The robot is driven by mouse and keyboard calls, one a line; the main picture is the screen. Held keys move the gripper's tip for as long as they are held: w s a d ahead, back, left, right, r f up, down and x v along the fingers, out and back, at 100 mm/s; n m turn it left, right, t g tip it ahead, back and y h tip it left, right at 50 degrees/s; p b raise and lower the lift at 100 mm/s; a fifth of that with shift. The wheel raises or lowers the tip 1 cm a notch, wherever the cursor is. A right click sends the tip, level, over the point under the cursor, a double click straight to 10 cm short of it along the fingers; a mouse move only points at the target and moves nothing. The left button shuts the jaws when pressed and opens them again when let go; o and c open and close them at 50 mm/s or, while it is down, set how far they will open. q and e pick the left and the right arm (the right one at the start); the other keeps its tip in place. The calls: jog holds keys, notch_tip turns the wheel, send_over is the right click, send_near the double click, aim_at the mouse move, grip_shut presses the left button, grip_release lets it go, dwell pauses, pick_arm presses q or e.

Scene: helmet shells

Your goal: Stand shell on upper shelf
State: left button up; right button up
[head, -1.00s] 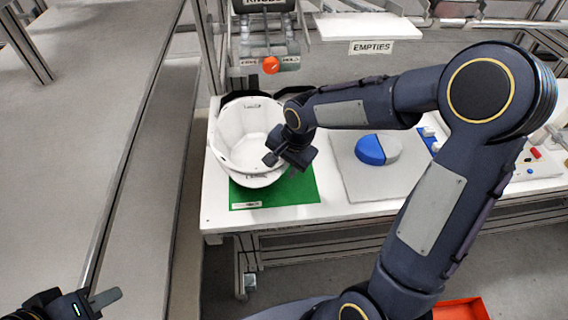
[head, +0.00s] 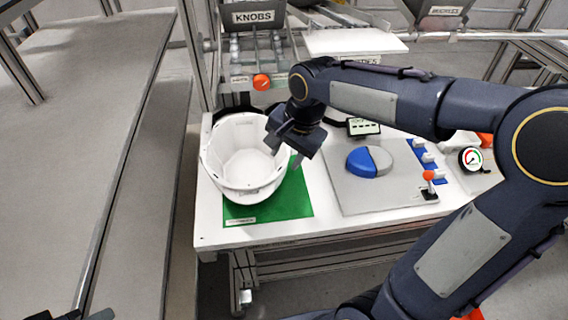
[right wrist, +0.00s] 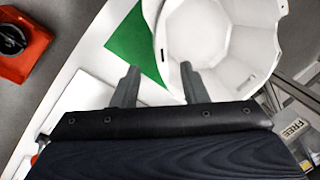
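A white helmet shell (head: 240,182) sits on the green mat (head: 292,205) on the white table, with its hollow side up. My right gripper (head: 285,153) is at the right rim of the shell in the head view. In the right wrist view my right gripper (right wrist: 158,86) has its fingers apart, and the shell (right wrist: 215,45) is beyond them. One finger overlaps the shell's edge in the picture; I cannot tell whether it touches. A sliver of my left gripper (head: 98,315) shows at the bottom left edge; its fingers are mostly cut off.
A white shelf board (head: 350,42) is raised behind the table, its front partly hidden by my right arm. A bin labelled KNOBS (head: 260,18) hangs at the back. A long grey surface (head: 90,80) is at left.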

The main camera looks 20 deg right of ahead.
jog(key=s+f+n+t+y, duration=0.2)
jog(key=s+n, duration=0.7)
jog(key=s, duration=1)
jog(key=shift+a+n+t, duration=0.3)
jog(key=shift+a+t, duration=0.1)
jog(key=shift+a, duration=0.05)
